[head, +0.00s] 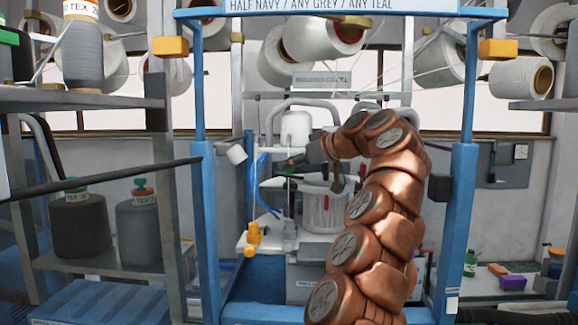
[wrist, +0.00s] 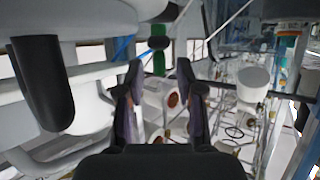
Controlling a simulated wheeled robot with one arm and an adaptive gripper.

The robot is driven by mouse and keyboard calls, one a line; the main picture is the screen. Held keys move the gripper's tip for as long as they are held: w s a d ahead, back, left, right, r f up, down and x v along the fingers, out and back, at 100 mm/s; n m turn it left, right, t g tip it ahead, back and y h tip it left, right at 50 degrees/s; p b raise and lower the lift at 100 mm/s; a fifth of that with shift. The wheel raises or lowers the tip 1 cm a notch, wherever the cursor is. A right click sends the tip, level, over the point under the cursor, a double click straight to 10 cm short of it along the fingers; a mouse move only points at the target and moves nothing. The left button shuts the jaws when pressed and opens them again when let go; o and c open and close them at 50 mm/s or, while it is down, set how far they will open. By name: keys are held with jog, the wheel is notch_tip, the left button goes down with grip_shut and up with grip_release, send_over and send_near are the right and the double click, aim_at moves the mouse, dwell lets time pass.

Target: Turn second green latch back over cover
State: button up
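A green latch (wrist: 159,62) with a dark middle shows beyond my fingertips in the wrist view, near the top centre. Which white part is the cover, and which green latch is the second, is unclear.
A blue frame (head: 463,220) surrounds the machine, with yarn cones (head: 330,38) above. A yellow fitting (head: 252,238) stands at lower left. In the wrist view a black cylinder (wrist: 45,85) is close on the left and a white cup (wrist: 253,84) is on the right.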

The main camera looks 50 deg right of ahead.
jog(key=v, duration=1)
jog(key=shift+a+r, duration=0.1)
